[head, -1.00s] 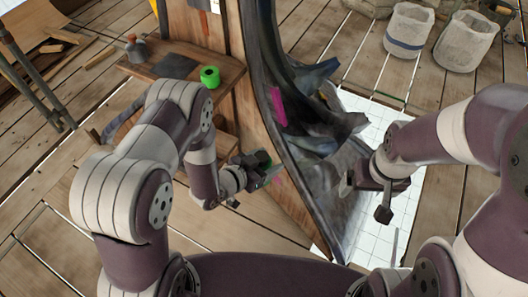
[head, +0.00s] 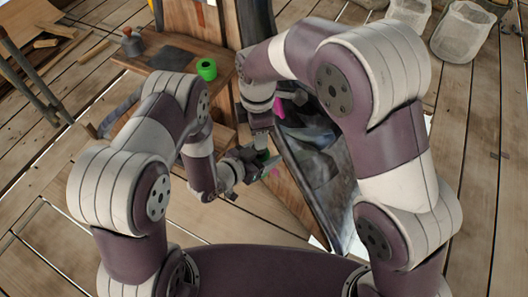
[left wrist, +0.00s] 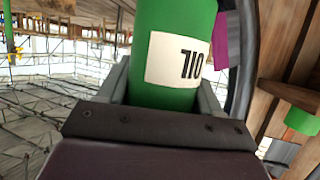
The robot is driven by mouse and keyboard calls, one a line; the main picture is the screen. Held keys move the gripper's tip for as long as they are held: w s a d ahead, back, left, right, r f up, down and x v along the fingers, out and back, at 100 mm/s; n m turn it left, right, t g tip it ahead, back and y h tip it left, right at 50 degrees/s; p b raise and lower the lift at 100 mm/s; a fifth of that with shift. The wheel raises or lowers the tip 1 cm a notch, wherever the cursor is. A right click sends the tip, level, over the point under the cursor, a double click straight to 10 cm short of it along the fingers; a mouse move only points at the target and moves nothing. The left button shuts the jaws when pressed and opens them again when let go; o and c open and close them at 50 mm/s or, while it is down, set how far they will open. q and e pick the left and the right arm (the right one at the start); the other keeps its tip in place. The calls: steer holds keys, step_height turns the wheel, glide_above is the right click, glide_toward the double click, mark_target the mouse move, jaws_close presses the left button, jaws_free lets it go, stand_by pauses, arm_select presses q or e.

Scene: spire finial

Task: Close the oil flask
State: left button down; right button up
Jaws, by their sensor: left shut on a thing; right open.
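The oil flask (left wrist: 178,45) is a green cylinder with a white label whose dark lettering looks upside down. My left gripper (head: 258,163) is shut on it, and the fingers press its two sides in the left wrist view (left wrist: 165,85). The flask's ends are out of that view, and in the head view it is mostly hidden. My right gripper (head: 262,143) points down just above the left gripper. Its fingers are small and partly hidden, and I cannot tell whether it touches the flask. A short green hollow cylinder (head: 207,69) stands on the wooden bench.
The wooden bench (head: 222,86) also bears a dark mat (head: 172,59) and a grey can (head: 132,43). A magenta strip (head: 278,109) lies by the dark curved spire piece behind my grippers. Pale buckets (head: 462,32) stand far right.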

steer(key=n, duration=0.1)
steer(key=r+n, duration=0.1)
steer(key=shift+w+a+r+n, duration=0.1)
steer(key=shift+w+a+n, duration=0.1)
steer(key=shift+w+n, duration=0.15)
steer(key=shift+s+d+r+n, duration=0.1)
steer(key=shift+d+n, duration=0.05)
steer(key=shift+n, duration=0.5)
steer(key=shift+s+d+n, duration=0.1)
steer(key=shift+n, duration=0.5)
steer(key=shift+f, duration=4.05)
steer(key=c, duration=0.7)
steer(key=o, duration=1)
